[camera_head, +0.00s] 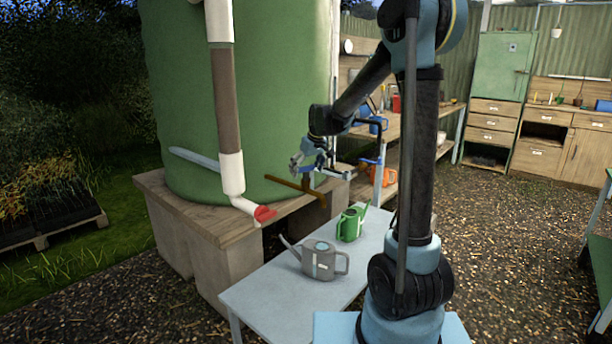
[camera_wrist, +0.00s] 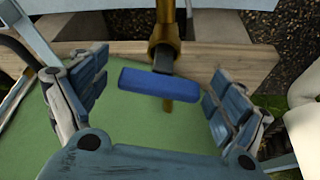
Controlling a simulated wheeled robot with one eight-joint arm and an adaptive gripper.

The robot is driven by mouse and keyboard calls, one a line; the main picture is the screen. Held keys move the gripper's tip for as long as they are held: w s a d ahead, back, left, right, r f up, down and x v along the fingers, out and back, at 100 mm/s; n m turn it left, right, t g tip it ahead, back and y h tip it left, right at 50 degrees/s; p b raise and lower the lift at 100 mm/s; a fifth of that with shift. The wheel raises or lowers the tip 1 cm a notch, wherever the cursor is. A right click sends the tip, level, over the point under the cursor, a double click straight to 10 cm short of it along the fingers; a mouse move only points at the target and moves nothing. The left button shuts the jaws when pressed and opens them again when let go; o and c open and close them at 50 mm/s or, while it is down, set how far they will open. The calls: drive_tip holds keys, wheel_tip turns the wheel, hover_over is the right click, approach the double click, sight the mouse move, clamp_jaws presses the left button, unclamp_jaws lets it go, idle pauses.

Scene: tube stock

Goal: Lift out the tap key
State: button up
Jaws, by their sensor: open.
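A blue bar-shaped handle (camera_wrist: 145,83), which looks like the tap key, sits across a brass tap (camera_wrist: 164,52) in the wrist view. A dark stem joins the two. My gripper (camera_wrist: 156,90) is open, with one pad to the left of the blue bar and one to the right, apart from it as far as I can tell. In the head view my gripper (camera_head: 310,164) is just above the brass tap (camera_head: 296,186), beside the green tank (camera_head: 240,100). The blue bar is not clearly visible there, as the gripper covers that spot.
A grey watering can (camera_head: 320,260) and a green one (camera_head: 351,224) stand on a pale table (camera_head: 265,305) below. A wooden ledge (camera_wrist: 215,65) runs behind the tap.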

drive_tip(key=shift+w+a+f, duration=0.1)
drive_tip(key=shift+w+f, duration=0.05)
drive_tip(key=shift+f, duration=0.35)
drive_tip(key=shift+c, duration=0.6)
drive_tip(key=c, duration=1.2)
drive_tip(key=shift+r, duration=0.15)
